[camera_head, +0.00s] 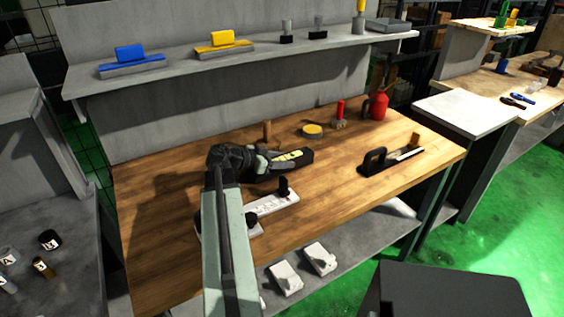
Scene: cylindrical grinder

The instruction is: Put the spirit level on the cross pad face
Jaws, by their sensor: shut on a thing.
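My gripper (283,163) reaches right from the end of my arm, over the middle of the wooden bench. It is shut on a dark bar with yellow patches (292,157), which looks like the spirit level; the fingers and the bar are hard to tell apart. The bar is roughly level and appears above the bench top. A pale flat plate (268,206) with black knobs lies in front of the gripper, partly behind my arm. I cannot tell for sure which thing is the cross pad.
At the bench's back are a brown peg (267,130), a yellow disc (312,130), a red-handled tool (340,112) and a red can (379,106). A shelf behind holds a blue-handled block (131,56) and a yellow-handled block (222,41). The bench's left part is clear.

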